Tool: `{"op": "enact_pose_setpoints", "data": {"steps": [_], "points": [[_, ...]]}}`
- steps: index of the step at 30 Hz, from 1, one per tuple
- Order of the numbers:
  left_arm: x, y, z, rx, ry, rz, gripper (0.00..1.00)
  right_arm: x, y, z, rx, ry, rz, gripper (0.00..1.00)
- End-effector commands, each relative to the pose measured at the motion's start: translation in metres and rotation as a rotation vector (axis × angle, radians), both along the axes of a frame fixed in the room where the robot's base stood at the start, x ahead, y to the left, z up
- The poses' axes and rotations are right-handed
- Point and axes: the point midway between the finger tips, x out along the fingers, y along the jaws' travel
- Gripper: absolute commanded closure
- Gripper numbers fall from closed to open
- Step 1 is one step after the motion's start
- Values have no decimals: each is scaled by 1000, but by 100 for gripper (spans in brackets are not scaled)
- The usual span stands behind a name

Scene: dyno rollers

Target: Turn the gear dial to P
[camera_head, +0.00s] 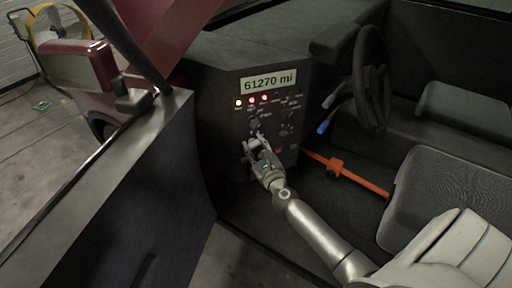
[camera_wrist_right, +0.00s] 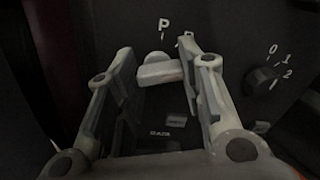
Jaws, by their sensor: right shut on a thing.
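The gear dial (camera_wrist_right: 158,72) is a pale knob on the dark panel, between the fingers of my right gripper (camera_wrist_right: 157,58) in the right wrist view. The gripper is shut on it. I cannot tell which mark the dial points at. In the head view my right gripper (camera_head: 256,143) reaches the lower left of the panel (camera_head: 240,168) and largely covers the dial. My left gripper is not in view.
The panel has a display (camera_head: 267,80) reading 61270 mi and lit yellow and red lamps. A second dial (camera_wrist_right: 262,80) marked 0, 1, 2 sits to the right. A steering wheel (camera_head: 369,80), an orange bar (camera_head: 372,186) and a seat (camera_head: 445,185) lie to the right.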

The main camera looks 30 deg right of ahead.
Motion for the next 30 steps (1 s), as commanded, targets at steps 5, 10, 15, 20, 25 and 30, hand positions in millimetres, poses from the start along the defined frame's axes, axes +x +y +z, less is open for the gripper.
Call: {"op": "enact_pose_setpoints", "data": {"steps": [5,10,15,20,25,30], "points": [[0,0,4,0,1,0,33,0,0,1,-60,15,-1,88],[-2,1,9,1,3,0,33,0,0,1,-171,40,0,88],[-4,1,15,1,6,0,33,0,0,2,-321,75,0,88],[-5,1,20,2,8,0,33,0,1,2,-471,107,0,88],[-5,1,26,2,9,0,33,0,1,2,-630,142,0,88],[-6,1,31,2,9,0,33,0,1,2,-785,177,1,88]]}}
